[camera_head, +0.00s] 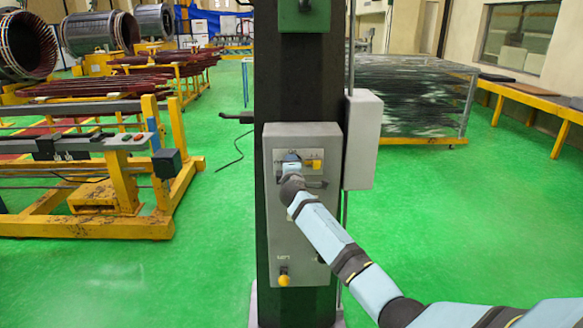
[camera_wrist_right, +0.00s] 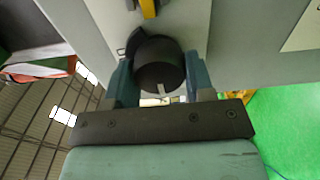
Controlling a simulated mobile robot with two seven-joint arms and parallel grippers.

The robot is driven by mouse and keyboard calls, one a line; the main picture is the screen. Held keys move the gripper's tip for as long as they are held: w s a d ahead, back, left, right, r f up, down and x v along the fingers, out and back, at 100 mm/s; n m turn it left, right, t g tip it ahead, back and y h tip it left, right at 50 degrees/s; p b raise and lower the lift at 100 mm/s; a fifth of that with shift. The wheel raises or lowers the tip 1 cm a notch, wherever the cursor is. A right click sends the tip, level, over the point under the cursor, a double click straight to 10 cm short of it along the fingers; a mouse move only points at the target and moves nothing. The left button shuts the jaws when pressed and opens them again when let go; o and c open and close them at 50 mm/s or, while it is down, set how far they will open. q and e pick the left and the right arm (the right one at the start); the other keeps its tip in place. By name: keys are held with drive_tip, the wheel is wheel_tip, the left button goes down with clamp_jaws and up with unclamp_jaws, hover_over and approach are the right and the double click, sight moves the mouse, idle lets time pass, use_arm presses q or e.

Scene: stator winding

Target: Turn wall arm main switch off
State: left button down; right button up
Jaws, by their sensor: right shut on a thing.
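The main switch is a round black knob (camera_wrist_right: 158,62) on a grey control box (camera_head: 288,225), which is fixed to a dark column. My right gripper (camera_wrist_right: 160,72) has one finger on each side of the knob and is shut on it. A small white mark on the knob points toward the gripper base in the right wrist view. In the head view my right gripper (camera_head: 291,166) is at the upper part of the box, and my wrist hides most of the knob. My left gripper is not in view.
A yellow knob (camera_head: 316,165) sits right of the gripper, and another yellow knob (camera_head: 284,280) is low on the box. A second grey box (camera_head: 362,140) juts out on the right side of the column.

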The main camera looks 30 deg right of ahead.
drive_tip(key=o, duration=0.9)
drive_tip(key=b+v, duration=0.2)
drive_tip(key=v, duration=1.2)
drive_tip(key=shift+d, duration=0.1)
